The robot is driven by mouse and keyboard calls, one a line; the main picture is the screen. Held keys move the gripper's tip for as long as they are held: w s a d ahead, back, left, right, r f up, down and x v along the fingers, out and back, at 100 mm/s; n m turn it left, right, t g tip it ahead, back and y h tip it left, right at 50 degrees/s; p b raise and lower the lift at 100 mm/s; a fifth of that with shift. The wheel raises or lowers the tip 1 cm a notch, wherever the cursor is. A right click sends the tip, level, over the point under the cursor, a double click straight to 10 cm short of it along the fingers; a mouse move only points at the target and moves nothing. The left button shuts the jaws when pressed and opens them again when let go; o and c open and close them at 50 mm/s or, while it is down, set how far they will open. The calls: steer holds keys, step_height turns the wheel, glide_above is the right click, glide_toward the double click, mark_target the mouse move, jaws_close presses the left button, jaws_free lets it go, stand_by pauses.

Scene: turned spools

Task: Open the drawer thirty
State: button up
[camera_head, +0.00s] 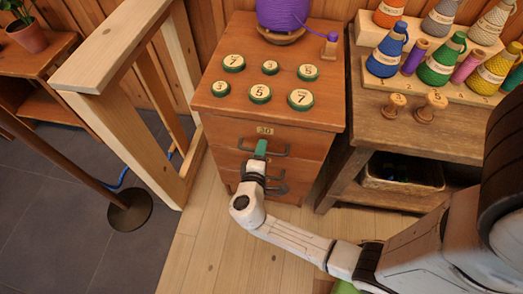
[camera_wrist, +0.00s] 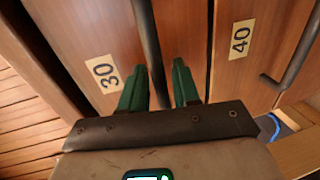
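Drawer thirty is the upper drawer of a brown wooden cabinet, with its "30" label (camera_head: 265,130) above a dark bar handle (camera_head: 284,153). Its front looks flush with the cabinet, so it appears closed. My gripper (camera_head: 261,149) is at this handle. In the wrist view, the two green fingers of my gripper (camera_wrist: 160,88) stand on either side of the dark handle (camera_wrist: 148,40), near the "30" label (camera_wrist: 102,73). The fingers are apart, with a visible gap at the right finger; the left one is close to the bar, and contact is unclear.
Another drawer, labelled "40" (camera_wrist: 241,39), is beside it in the wrist view. Green-rimmed numbered discs (camera_head: 260,93) and a purple spool (camera_head: 283,13) stand on the cabinet top. A wooden rail (camera_head: 105,50) is left; a workbench with cones (camera_head: 420,125) is right.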

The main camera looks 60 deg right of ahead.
jaws_close()
steer(key=shift+a, duration=0.1)
stand_by(0.3)
